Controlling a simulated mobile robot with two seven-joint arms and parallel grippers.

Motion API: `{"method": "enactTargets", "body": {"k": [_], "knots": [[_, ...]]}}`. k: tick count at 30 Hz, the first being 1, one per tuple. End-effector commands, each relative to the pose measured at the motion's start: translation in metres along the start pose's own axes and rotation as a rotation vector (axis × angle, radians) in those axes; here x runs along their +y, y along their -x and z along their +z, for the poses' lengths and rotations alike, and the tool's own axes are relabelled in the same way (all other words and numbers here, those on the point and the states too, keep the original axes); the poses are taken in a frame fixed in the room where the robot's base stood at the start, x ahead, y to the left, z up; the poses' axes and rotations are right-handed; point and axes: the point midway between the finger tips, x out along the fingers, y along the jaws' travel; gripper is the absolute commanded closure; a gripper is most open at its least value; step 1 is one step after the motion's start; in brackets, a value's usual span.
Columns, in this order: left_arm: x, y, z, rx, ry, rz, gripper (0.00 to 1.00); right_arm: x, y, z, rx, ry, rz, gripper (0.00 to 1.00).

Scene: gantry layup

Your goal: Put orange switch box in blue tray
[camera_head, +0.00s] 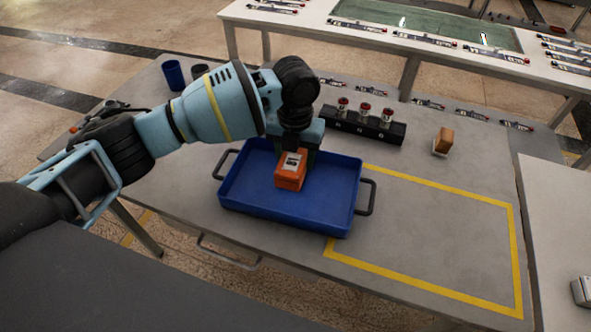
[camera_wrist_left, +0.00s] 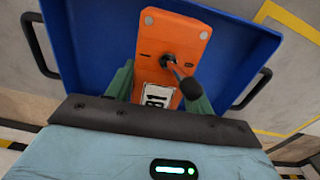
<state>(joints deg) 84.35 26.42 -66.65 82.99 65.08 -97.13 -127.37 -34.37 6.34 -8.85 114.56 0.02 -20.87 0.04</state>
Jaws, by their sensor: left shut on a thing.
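The orange switch box (camera_head: 288,180) is in the blue tray (camera_head: 250,199), between my left gripper's fingers. My left gripper (camera_head: 301,152) points down over the tray and is shut on the box. In the left wrist view the box (camera_wrist_left: 172,36) shows its orange face with a dark knob and a white label, with the green fingers (camera_wrist_left: 158,92) on both sides. The tray (camera_wrist_left: 95,45) lies behind it there. I cannot tell whether the box touches the tray floor. My right gripper is not in view.
A black block with several red-topped buttons (camera_head: 362,122) stands behind the tray. A brown block (camera_head: 443,140) sits at the back right. A blue cup (camera_head: 174,75) stands at the back left. The yellow-outlined area (camera_head: 430,235) right of the tray is clear.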

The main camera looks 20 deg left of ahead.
Motion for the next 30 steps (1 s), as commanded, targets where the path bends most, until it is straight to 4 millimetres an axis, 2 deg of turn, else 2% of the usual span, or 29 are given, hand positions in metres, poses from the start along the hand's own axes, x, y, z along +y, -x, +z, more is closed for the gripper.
{"method": "enactTargets", "body": {"k": [5, 15, 28, 29, 30], "knots": [[-0.001, -0.003, 0.000, -0.002, -0.001, -0.001, 0.75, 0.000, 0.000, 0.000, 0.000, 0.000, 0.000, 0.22], [0.000, -0.048, 0.000, -0.001, 0.000, 0.000, 0.75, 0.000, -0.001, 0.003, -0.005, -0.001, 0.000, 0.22], [-0.001, -0.053, 0.000, -0.002, -0.001, -0.001, 0.75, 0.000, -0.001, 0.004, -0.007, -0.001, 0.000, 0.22], [-0.001, -0.052, 0.000, -0.002, -0.001, -0.001, 0.44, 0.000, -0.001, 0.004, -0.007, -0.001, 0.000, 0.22], [-0.001, -0.052, 0.000, -0.002, -0.001, -0.001, 0.38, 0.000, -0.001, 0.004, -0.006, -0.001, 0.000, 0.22]]}}
